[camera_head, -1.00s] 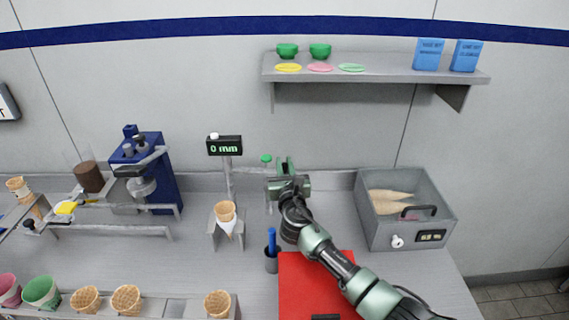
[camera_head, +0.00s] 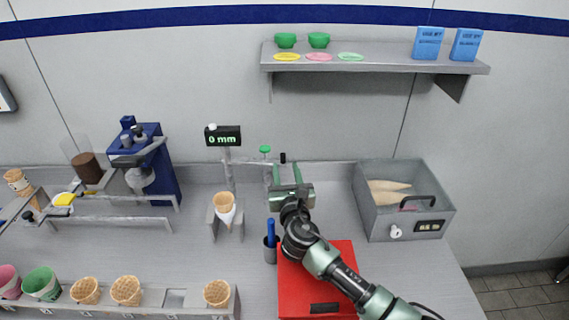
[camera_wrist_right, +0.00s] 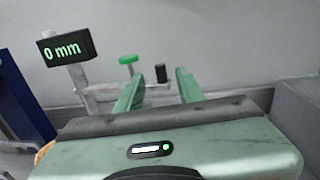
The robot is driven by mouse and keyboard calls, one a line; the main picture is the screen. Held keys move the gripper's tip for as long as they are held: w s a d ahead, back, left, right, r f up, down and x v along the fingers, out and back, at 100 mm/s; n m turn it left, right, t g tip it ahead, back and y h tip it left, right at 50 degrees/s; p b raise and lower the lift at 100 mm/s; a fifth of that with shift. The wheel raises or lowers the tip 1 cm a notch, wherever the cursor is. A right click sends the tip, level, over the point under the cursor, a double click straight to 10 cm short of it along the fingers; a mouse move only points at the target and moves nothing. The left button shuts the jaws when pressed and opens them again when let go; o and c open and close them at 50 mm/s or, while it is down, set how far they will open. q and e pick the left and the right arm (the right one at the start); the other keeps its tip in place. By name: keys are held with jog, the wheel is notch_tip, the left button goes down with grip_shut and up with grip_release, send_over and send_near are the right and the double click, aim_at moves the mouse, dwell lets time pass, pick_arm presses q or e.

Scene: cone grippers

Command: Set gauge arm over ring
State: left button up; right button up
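The gauge has a black display (camera_head: 224,136) reading "0 mm" on a grey post. Its grey gauge arm (camera_head: 247,163) swings out to the right, away from the ring, with a green knob (camera_head: 265,149) and a black grip (camera_head: 283,157). The ring stand (camera_head: 211,220) is in front of the post. My right gripper (camera_head: 286,168) is open. In the right wrist view the black grip (camera_wrist_right: 161,73) appears between its fingertips (camera_wrist_right: 158,76), beyond them; contact is not visible. My left gripper is not in view.
A grey bin with cones (camera_head: 400,220) is at right. A front rack (camera_head: 170,300) holds several cones. A blue machine (camera_head: 145,165) is at left.

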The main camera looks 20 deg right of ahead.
jog(key=shift+s, duration=0.3)
jog(key=c, duration=0.4)
jog(key=d+r+n+t+y+b, duration=0.1)
jog(key=n+b, duration=0.1)
jog(key=n, duration=0.1)
jog(key=d+r+n+t+y+b, duration=0.1)
jog(key=d+n+y+b, duration=0.1)
jog(key=n, duration=0.2)
jog(key=w+d+r+n+t+y+b, duration=0.1)
jog(key=d+n+y+b, duration=0.1)
jog(key=n, duration=0.1)
jog(key=shift+n, duration=0.3)
grip_shut()
jog(key=d+f+n+g+y+b, duration=0.3)
jog(key=d+n+y+b, duration=0.25)
jog(key=n, duration=0.75)
jog(key=w+a+p, duration=0.5)
jog(key=w+a, duration=0.1)
jog(key=shift+a+n+g+h, duration=0.15)
jog(key=shift+n+g+h, duration=0.2)
jog(key=shift+n+g, duration=0.05)
